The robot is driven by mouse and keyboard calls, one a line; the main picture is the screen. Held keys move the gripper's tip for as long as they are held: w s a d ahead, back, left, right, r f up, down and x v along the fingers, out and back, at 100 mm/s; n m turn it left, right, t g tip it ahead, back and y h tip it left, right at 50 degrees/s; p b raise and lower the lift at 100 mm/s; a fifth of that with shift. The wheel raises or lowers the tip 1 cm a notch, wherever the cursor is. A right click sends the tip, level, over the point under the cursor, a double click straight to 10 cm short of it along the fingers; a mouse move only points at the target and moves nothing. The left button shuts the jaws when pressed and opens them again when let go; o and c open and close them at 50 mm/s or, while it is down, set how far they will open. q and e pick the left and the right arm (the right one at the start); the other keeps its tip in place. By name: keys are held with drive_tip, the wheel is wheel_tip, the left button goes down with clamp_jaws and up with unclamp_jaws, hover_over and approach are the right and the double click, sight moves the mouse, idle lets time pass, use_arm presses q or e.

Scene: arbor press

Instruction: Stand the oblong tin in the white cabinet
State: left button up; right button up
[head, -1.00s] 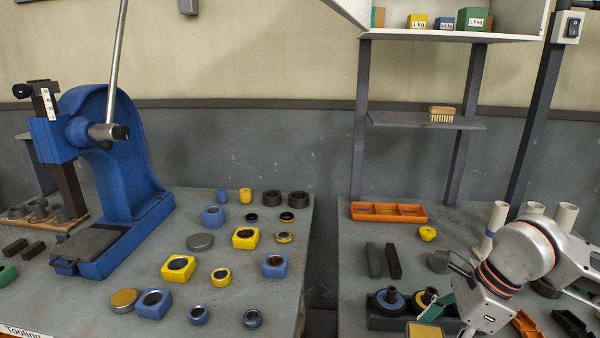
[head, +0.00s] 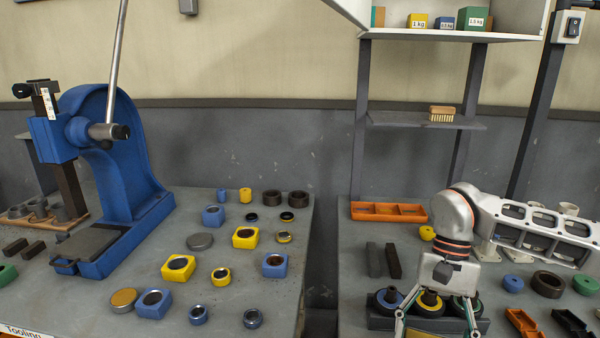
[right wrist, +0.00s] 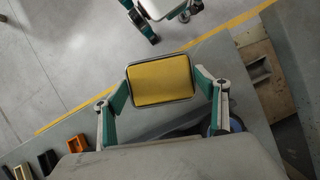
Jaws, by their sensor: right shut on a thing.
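The oblong tin has a yellow face with a metal rim and shows in the right wrist view (right wrist: 160,80). My right gripper (right wrist: 162,92) is shut on it, with one teal finger at each side. In the head view this gripper (head: 437,325) points down at the bottom edge, and only a sliver of the tin shows. The white cabinet (head: 480,37) is at the top right of the head view, open at the front; its upper part is cut off. My left gripper (right wrist: 165,20) seems to show at the top of the right wrist view, its fingers apart and empty.
Labelled blocks, one green (head: 472,19), stand in the cabinet. A brush (head: 441,114) lies on the shelf below. An orange tray (head: 389,212) and a dark rack with round tools (head: 385,320) are on the right bench. A blue press (head: 120,160) and several rings occupy the left bench.

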drive_tip(key=n+h, duration=0.1)
drive_tip(key=n, duration=0.3)
drive_tip(key=shift+r+n+h, duration=0.1)
drive_tip(key=shift+n+h, duration=0.3)
idle(0.4)
